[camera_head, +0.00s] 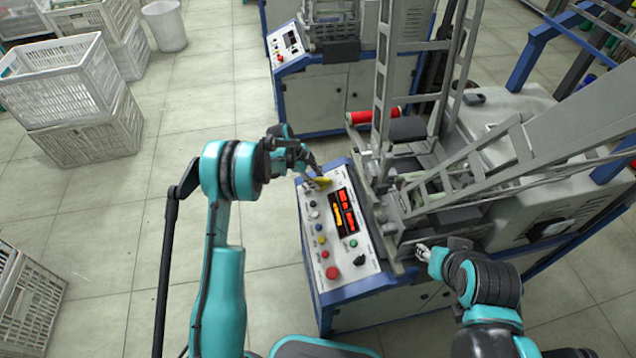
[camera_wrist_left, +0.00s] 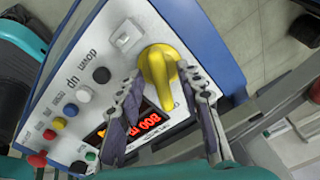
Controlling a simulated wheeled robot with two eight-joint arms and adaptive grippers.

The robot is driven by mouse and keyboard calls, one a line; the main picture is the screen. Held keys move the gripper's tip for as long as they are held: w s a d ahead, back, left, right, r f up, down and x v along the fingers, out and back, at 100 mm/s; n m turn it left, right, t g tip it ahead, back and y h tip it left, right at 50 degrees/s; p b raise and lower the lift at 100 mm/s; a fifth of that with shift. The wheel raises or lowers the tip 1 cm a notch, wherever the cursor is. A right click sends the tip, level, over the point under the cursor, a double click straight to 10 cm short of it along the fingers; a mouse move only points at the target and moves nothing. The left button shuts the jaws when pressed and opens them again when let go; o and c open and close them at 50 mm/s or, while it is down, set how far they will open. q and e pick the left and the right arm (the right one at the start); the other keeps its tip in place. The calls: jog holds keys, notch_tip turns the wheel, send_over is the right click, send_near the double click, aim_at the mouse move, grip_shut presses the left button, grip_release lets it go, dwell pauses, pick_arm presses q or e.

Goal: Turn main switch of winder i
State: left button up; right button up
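The winder's control panel (camera_head: 322,235) slopes up in front of me, with a lit red and orange display (camera_head: 343,209). The yellow main switch (camera_wrist_left: 158,68) sits at the panel's upper corner and also shows in the head view (camera_head: 325,184). My left gripper (camera_wrist_left: 157,82) is over the switch, one finger on each side of its handle. The fingers are apart, with a gap visible on the left side of the handle; contact on the right side is unclear. My right gripper (camera_head: 424,252) is beside the machine's front, right of the panel, too small to read.
Several coloured buttons and a red knob (camera_head: 332,272) lie lower on the panel. Metal frame arms (camera_head: 470,180) and a red bobbin (camera_head: 372,116) are behind it. A second winder (camera_head: 320,95) stands further back. Crates (camera_head: 60,85) stand at the left; the floor between is clear.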

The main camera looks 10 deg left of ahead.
pick_arm(q)
jog(key=shift+x, duration=0.8)
grip_shut()
jog(key=shift+n, duration=0.4)
jog(key=n+b, duration=0.1)
jog(key=n, duration=0.4)
jog(key=shift+n, duration=0.3)
jog(key=n, duration=0.5)
jog(key=shift+w, duration=0.1)
jog(key=shift+n, duration=0.4)
